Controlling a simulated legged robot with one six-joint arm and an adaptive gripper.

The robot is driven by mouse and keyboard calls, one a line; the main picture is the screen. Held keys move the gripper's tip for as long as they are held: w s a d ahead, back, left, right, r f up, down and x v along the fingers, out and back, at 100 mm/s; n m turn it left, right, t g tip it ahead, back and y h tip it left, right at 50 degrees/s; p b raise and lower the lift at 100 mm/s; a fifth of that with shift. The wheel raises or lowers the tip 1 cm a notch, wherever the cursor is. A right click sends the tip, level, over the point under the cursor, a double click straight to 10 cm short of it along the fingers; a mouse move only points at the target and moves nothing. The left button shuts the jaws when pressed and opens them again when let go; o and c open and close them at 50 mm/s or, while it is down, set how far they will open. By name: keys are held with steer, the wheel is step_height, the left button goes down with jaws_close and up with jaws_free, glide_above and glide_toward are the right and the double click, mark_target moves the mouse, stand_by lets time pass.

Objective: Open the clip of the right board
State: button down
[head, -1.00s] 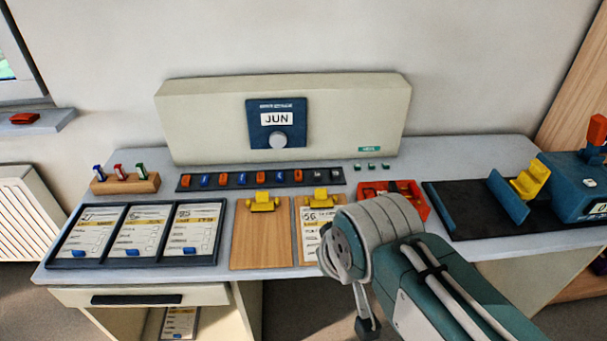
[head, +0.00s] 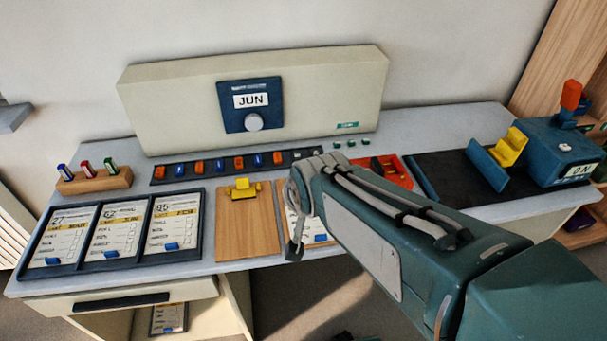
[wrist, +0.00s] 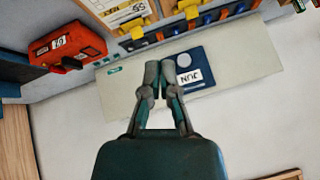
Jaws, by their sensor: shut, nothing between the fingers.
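The right board (wrist: 92,5) carries a printed sheet (wrist: 120,14) and shows at the top of the wrist view. Its yellow clip (wrist: 136,33) lies at the board's edge facing the beige console. Whether that clip is open or closed is too small to tell.
The left board (head: 248,230) is bare wood with a yellow clip (head: 242,188). The strip of red and blue pieces (head: 238,166) lies behind the boards. The console (head: 195,115) bears a JUN dial.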

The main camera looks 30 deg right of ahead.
steer(key=w+d+f+m+t+h, duration=0.2)
steer(key=w+d+f+m+t, duration=0.2)
steer(key=w+d+f+m, duration=0.7)
step_height(320, 180, down, 4)
steer(key=w+m, duration=0.1)
steer(key=m, duration=0.3)
steer(key=shift+w+r+t+h, duration=0.2)
steer(key=shift+w+t+h, duration=0.1)
steer(key=shift+h, duration=0.1)
steer(key=x, duration=1.4)
